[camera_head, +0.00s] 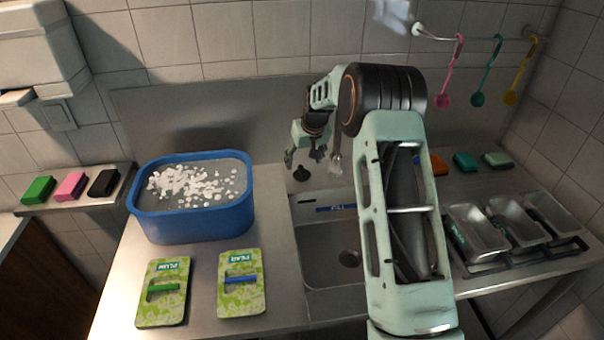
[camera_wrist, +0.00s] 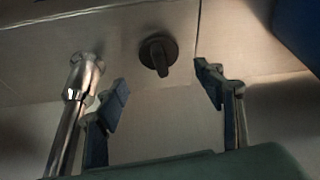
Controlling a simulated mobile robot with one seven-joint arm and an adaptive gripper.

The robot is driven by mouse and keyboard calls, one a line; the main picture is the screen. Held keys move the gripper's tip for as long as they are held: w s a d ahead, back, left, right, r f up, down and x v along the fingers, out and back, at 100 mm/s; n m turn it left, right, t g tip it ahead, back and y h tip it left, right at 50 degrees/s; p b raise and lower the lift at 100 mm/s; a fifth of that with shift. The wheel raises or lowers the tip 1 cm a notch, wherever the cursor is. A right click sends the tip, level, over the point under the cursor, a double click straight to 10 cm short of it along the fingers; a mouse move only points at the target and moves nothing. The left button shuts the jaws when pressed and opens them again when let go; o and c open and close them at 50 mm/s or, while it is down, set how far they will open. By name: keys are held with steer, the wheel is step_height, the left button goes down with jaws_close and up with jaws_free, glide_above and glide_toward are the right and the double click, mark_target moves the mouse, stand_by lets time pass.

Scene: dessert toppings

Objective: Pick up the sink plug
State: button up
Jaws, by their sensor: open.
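The sink plug (camera_head: 301,174) is a small dark round piece with a raised grip. It rests on the steel counter behind the sink basin, left of the tap. In the wrist view the plug (camera_wrist: 157,54) lies ahead, between the lines of the two fingers and apart from them. My gripper (camera_head: 304,157) is open and empty, just above the plug in the head view. Both fingers of my gripper (camera_wrist: 163,80) show in the wrist view with a wide gap.
The metal tap (camera_wrist: 80,85) stands close beside the left finger; it also shows in the head view (camera_head: 336,164). A blue tub (camera_head: 195,224) of white pieces stands left. The sink basin (camera_head: 325,240) is in front. Metal trays (camera_head: 478,232) are at right.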

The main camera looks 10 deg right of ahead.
mark_target(302, 168)
steer(key=shift+p+x, duration=0.65)
steer(key=shift+x, duration=1.9)
steer(key=shift+s+a, duration=0.1)
steer(key=shift+s, duration=0.15)
steer(key=shift+c, duration=0.7)
steer(key=c, duration=1)
steer(key=shift+c, duration=0.4)
steer(key=shift+r, duration=0.1)
